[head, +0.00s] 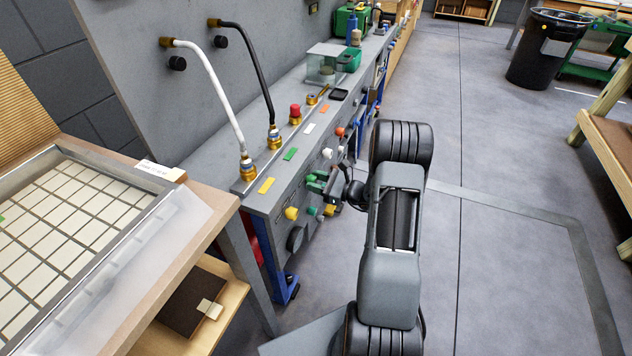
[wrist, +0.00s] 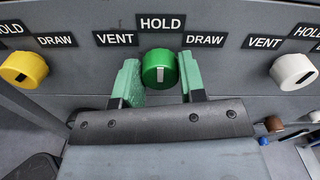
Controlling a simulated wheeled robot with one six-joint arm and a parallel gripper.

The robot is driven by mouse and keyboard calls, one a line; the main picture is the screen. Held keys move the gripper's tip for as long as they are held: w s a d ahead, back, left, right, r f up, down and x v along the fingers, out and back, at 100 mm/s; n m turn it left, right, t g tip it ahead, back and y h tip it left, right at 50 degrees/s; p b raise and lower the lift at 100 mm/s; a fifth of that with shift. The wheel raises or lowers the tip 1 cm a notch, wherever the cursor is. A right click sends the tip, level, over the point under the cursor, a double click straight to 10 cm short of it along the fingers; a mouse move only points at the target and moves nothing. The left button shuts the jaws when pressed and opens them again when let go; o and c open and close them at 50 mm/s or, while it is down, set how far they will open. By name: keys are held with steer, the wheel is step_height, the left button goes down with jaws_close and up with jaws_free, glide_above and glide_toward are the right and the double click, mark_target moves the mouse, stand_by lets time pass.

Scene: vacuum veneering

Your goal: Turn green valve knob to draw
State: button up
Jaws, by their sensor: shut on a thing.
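The green valve knob (wrist: 159,68) is on the grey panel in the wrist view, under a HOLD label (wrist: 161,23), with VENT to its left and DRAW (wrist: 204,40) to its right. Its white mark is upright and points at HOLD. My gripper (wrist: 160,77) has one green finger on each side of the knob and is shut on it. In the head view my gripper (head: 318,181) is at the front of the bench; the green knob cannot be clearly told from the green fingers there.
A yellow knob (wrist: 24,69) is to the left and a white knob (wrist: 293,71) to the right, each with its own labels. The bench (head: 279,185) carries a white hose (head: 217,92) and a black hose (head: 255,68). Open floor (head: 490,220) lies to the right.

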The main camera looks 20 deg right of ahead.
steer(key=shift+m+p, duration=0.3)
steer(key=shift+p, duration=0.1)
steer(key=shift+r+m+p, duration=0.2)
steer(key=shift+m+p, duration=0.75)
steer(key=shift+m, duration=0.15)
steer(key=m+p, duration=0.2)
steer(key=shift+m, duration=0.4)
steer(key=m+p, duration=0.2)
steer(key=m, duration=0.1)
steer(key=shift+f, duration=0.1)
steer(key=shift+f+m+p, duration=0.1)
steer(key=shift+m+p, duration=0.7)
steer(key=shift+m, duration=0.8)
steer(key=o, duration=0.9)
